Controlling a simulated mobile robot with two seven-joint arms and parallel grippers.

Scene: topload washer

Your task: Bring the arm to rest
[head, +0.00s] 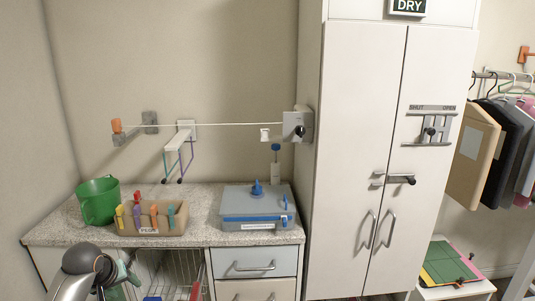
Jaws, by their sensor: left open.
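My left arm comes in at the lower left corner, with a rounded grey and dark joint. My left gripper (126,268) is just right of that joint, small and partly hidden, in front of the open space under the counter (202,213). Its jaws are open, and I see nothing held between them. It is below the counter's front edge in the picture; whether it touches anything there I cannot tell. My right gripper is not in view.
On the counter stand a green bucket (98,201), a peg box (151,222) and a blue-lidded case (256,206). A wire basket (172,274) is below. A tall white cabinet (350,130) stands to the right. A line (220,125) runs along the wall.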

